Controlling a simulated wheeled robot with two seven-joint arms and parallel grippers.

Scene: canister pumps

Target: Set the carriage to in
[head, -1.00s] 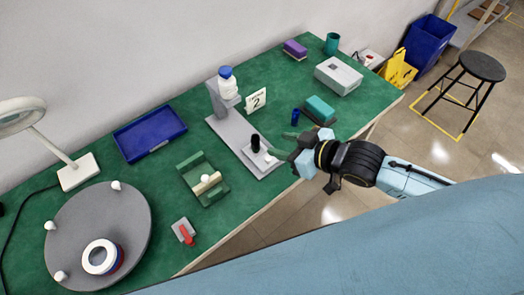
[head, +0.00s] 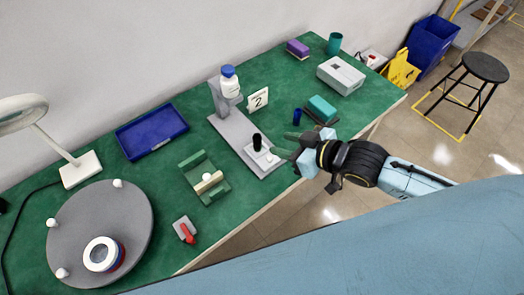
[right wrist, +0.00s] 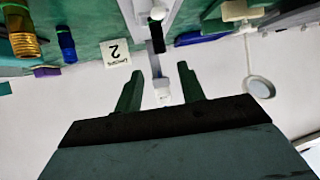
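A grey pump stand (head: 232,137) rises from the green bench, with a white bottle with a blue cap (head: 230,82) on its upright. A light carriage plate (head: 262,158) with a black knob (head: 257,142) sits at the front end of its base. The black knob (right wrist: 157,42) also shows in the right wrist view, beyond the fingers. My right gripper (head: 287,145) is just right of the carriage, its green fingers pointing at it. In the right wrist view the fingers (right wrist: 160,70) are apart with nothing held between them. My left gripper is out of view.
A number 2 card (head: 258,99) stands behind the carriage. A teal block (head: 322,108) and a small blue cylinder (head: 297,116) are near my right gripper. A green cradle (head: 205,178) lies left of the stand, with a red-handled switch (head: 186,231) in front. The bench's front edge runs below.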

